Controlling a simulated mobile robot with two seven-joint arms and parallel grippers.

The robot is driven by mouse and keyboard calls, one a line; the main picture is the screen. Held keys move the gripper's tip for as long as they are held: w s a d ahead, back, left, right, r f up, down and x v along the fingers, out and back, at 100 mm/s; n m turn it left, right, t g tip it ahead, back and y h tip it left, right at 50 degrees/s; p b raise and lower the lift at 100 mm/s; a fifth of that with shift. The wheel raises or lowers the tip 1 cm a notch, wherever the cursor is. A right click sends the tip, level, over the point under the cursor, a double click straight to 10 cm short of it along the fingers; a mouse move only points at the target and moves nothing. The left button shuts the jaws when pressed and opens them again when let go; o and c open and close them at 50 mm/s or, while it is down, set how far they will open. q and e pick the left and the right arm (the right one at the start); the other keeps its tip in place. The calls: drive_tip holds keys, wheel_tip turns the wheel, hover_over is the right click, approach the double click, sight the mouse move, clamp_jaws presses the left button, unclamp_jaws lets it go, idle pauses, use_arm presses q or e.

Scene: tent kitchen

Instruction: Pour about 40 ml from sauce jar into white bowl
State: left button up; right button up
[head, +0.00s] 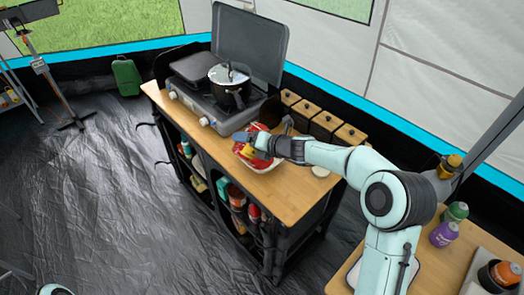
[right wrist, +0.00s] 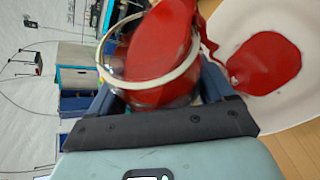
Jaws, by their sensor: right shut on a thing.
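My right gripper (head: 262,144) is shut on the sauce jar (right wrist: 150,80), a clear glass jar with red sauce inside. The jar is tilted over the white bowl (right wrist: 232,24), and a red stream runs from its mouth into the bowl in the right wrist view. A red pool of sauce lies in the bowl. In the head view the bowl (head: 268,167) stands on the wooden counter, partly hidden by my gripper and the jar. My left gripper is not in view; only a bit of my left arm shows at the bottom left.
A camping stove (head: 222,118) with a lidded pot (head: 229,98) stands on the counter left of the bowl. Several wooden-lidded canisters (head: 326,122) line the back edge. The counter's front (head: 287,200) is clear. A side table with bottles (head: 444,233) stands at the right.

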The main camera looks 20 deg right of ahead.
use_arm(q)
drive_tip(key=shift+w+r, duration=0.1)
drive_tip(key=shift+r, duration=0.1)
use_arm(e)
drive_tip(key=shift+r, duration=0.1)
idle(0.4)
drive_tip(key=n+b, duration=0.1)
drive_tip(key=h+b, duration=0.1)
drive_tip(key=b, duration=0.1)
drive_tip(key=shift+w+d+f+n+h, duration=0.1)
drive_tip(key=shift+w+f+n+h, duration=0.2)
drive_tip(key=shift+w+n, duration=0.1)
drive_tip(key=shift+s+a+r+t, duration=0.25)
drive_tip(key=shift+s+r+t, duration=0.05)
drive_tip(key=shift+s+r, duration=0.35)
drive_tip(key=shift+w+d+f, duration=0.1)
drive_tip(key=shift+w+f, duration=0.1)
drive_tip(key=shift+w, duration=0.35)
drive_tip(key=shift+s+r, duration=0.15)
drive_tip(key=shift+s, duration=0.1)
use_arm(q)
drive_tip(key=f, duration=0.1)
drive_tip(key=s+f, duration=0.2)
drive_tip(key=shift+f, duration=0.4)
use_arm(e)
drive_tip(key=shift+w, duration=0.1)
